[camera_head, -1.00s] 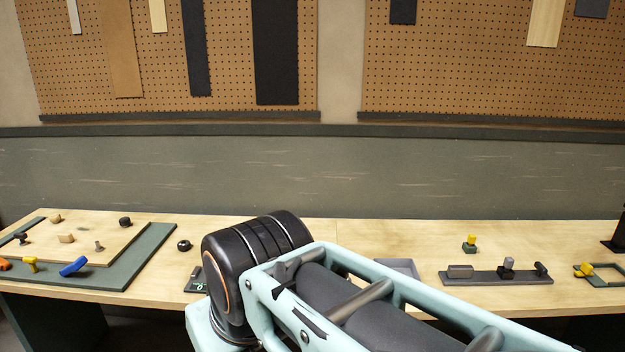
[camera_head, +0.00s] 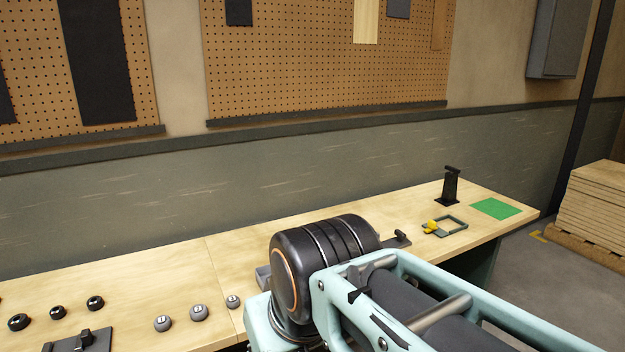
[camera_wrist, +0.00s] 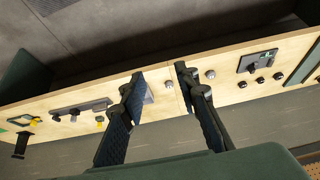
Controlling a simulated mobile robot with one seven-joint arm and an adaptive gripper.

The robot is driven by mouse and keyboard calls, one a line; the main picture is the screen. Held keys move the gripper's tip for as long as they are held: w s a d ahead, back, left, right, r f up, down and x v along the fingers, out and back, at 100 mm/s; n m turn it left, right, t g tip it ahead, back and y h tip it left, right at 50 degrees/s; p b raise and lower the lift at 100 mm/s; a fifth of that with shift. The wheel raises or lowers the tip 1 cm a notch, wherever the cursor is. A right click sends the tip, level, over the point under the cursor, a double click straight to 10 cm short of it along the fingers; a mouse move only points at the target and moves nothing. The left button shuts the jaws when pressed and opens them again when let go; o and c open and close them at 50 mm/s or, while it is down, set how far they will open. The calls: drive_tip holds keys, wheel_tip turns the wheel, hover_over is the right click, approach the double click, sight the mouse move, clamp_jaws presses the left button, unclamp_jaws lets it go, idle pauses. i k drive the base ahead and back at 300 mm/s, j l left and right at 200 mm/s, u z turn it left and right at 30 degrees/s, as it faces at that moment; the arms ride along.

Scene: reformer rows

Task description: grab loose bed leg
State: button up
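I cannot tell surely which piece is the loose bed leg. A long dark holder (camera_wrist: 82,109) with short upright pieces lies on the bench in the wrist view, and a small yellow-topped piece (camera_wrist: 99,120) stands beside it. In the head view my arm hides most of that holder; only its right end (camera_head: 398,239) shows. My gripper (camera_wrist: 160,72) is open, its two dark fingers spread with nothing between them. It is above the bench, apart from these pieces. The fingers are hidden in the head view.
Several grey and black knobs (camera_head: 199,312) stand at the left of the bench (camera_head: 150,275). At the right are a dark frame with a yellow piece (camera_head: 445,227), a black stand (camera_head: 450,187) and a green patch (camera_head: 495,208). Stacked boards (camera_head: 595,208) stand beyond the bench end.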

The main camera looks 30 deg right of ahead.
sight(449, 190)
drive_tip(key=z, duration=1.75)
drive_tip(key=i+l, duration=0.25)
drive_tip(key=i, duration=0.25)
drive_tip(key=i+l, duration=0.2)
drive_tip(key=i, duration=0.3)
drive_tip(key=i+l, duration=0.25)
drive_tip(key=i, duration=0.25)
drive_tip(key=i+l, duration=0.2)
drive_tip(key=i, duration=0.3)
drive_tip(key=i+l, duration=0.25)
drive_tip(key=i, duration=0.25)
drive_tip(key=i+l+z, duration=0.1)
drive_tip(key=i, duration=0.45)
drive_tip(key=i+l+z, duration=0.1)
drive_tip(key=i+l, duration=0.15)
drive_tip(key=i, duration=0.3)
drive_tip(key=i+l+z, duration=0.1)
drive_tip(key=i+z, duration=0.25)
drive_tip(key=i, duration=0.15)
drive_tip(key=k+u, duration=0.15)
drive_tip(key=u, duration=0.15)
drive_tip(key=k+j+u, duration=0.1)
drive_tip(key=u, duration=0.25)
drive_tip(key=k, duration=0.05)
